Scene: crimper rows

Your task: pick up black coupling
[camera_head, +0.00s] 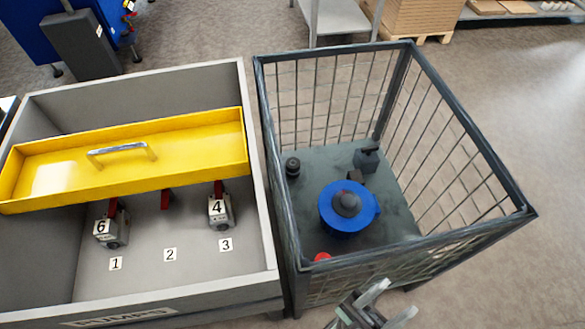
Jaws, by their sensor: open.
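A short black cylindrical piece (292,167), which looks like the black coupling, stands on the floor of the wire basket (400,45), near its left side. My gripper (393,302) is at the bottom edge of the view, in front of the basket's near rim. It is open with nothing between its fingers, and apart from the black piece.
The basket also holds a blue round part (340,222) with a dark knob, a dark grey block (366,159), a small dark piece (355,177) and a red piece (322,257) by the near wall. A grey bin (262,210) with a yellow tray (200,150) stands left.

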